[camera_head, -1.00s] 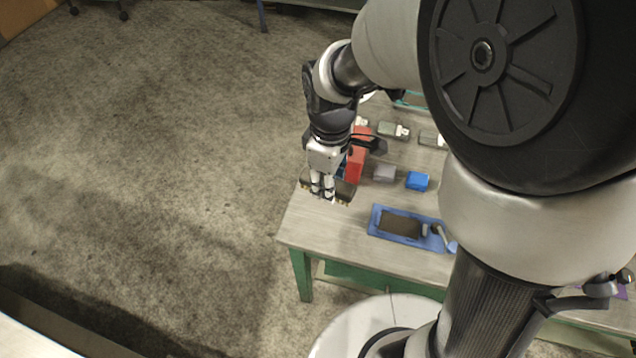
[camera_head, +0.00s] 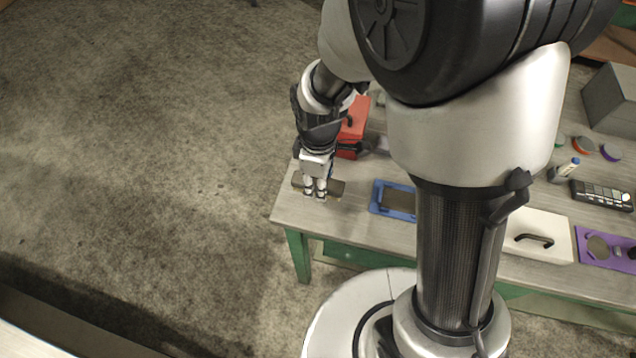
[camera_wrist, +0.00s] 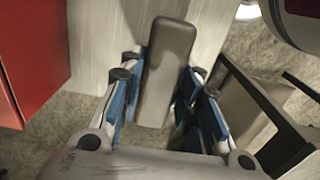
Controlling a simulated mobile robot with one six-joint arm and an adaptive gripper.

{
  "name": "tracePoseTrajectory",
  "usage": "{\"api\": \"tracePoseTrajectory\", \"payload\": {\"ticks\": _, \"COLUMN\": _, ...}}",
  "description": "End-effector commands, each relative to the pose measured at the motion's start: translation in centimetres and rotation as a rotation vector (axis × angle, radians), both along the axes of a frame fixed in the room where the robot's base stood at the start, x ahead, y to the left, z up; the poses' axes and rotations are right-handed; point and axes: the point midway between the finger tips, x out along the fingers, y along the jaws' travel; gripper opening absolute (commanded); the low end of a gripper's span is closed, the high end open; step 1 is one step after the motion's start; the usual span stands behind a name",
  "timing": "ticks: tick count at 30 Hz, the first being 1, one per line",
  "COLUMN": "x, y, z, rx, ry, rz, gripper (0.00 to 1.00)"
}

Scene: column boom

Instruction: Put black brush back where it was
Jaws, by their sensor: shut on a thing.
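My gripper (camera_head: 315,190) is near the left front end of the table (camera_head: 350,225). It is shut on the dark black brush (camera_head: 337,188), a long bar sticking out on both sides of the fingers in the head view. In the wrist view the brush (camera_wrist: 165,62) is a dark grey-brown block with rounded edges between the blue-padded fingers (camera_wrist: 164,88). I cannot tell whether the brush touches the tabletop. A blue tray (camera_head: 379,207) with a dark rectangular area stands to its right, partly hidden by my arm.
A red box (camera_head: 352,130) stands close behind my gripper and also shows at left in the wrist view (camera_wrist: 30,55). Further right are a white box with a black handle (camera_head: 548,222), a purple tray (camera_head: 594,250) and a dark keypad-like thing (camera_head: 603,195). Bare tabletop lies in front.

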Motion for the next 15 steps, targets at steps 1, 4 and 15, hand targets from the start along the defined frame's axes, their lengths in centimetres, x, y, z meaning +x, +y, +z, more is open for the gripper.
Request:
{"api": "tracePoseTrajectory", "payload": {"ticks": 1, "x": 0.0, "y": 0.0, "z": -0.4, "rx": -0.001, "ry": 0.001, "rz": 0.000, "gripper": 0.08}}
{"api": "tracePoseTrajectory", "payload": {"ticks": 4, "x": -0.1, "y": 0.0, "z": -1.6, "rx": 0.000, "ry": 0.002, "rz": 0.000, "gripper": 0.08}}
{"api": "tracePoseTrajectory", "payload": {"ticks": 15, "x": 0.0, "y": 0.0, "z": -4.2, "rx": 0.000, "ry": 0.000, "rz": 0.000, "gripper": 0.08}}
